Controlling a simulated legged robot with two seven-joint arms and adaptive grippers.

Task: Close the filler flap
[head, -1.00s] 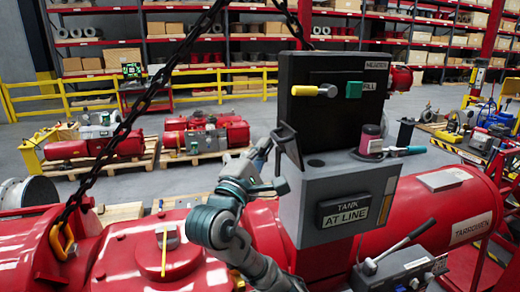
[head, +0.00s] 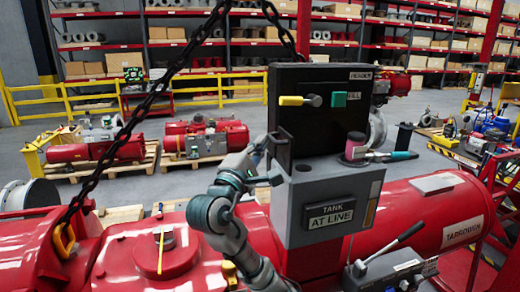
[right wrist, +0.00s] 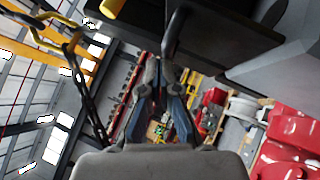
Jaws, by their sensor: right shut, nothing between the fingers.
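The filler flap (head: 281,150) is a small dark plate at the left of the top of the grey tank box (head: 330,190) labelled "TANK AT LINE". It stands raised, against the dark panel behind. My right gripper (head: 264,146) is at the left side of the flap, very near it; I cannot tell whether they touch. In the right wrist view its fingers (right wrist: 160,88) are shut and empty, below a dark curved bar (right wrist: 174,34) that may be the flap's edge. My left gripper is not in view.
The black panel (head: 320,80) carries a yellow-handled knob (head: 300,100) and a green button (head: 339,100). A chain (head: 150,95) hangs left; a lever (head: 398,240) stands front right.

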